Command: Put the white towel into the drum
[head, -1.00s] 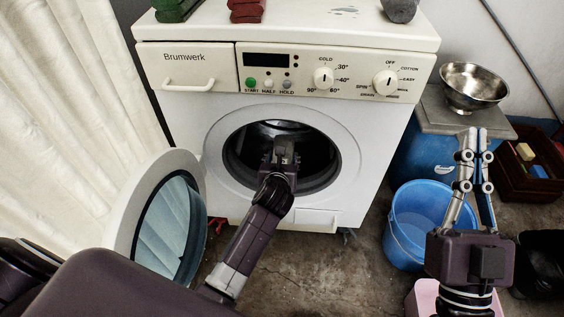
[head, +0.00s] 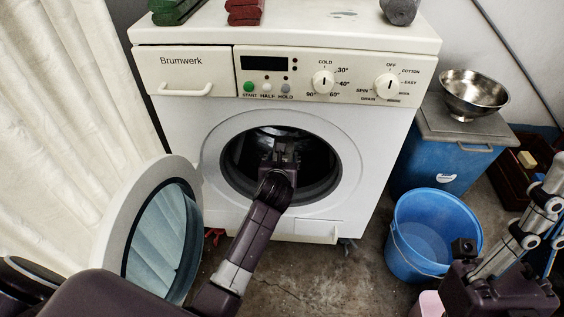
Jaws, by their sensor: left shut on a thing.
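The white washing machine (head: 215,120) stands ahead with its round door (head: 116,238) swung open to the left. My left gripper (head: 284,150) reaches into the opening of the dark drum (head: 318,165). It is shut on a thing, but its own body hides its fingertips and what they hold. No white towel can be made out. My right gripper (head: 548,200) is at the lower right, over the floor beside the blue bucket. It is partly cut off by the picture edge, and its opening is unclear.
A blue bucket (head: 408,250) stands on the floor at right, with a pink container (head: 430,304) in front. Behind it are a blue bin (head: 425,165) with a metal bowl (head: 473,92) on top and a dark red crate (head: 512,175). A pale curtain (head: 60,130) hangs at left.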

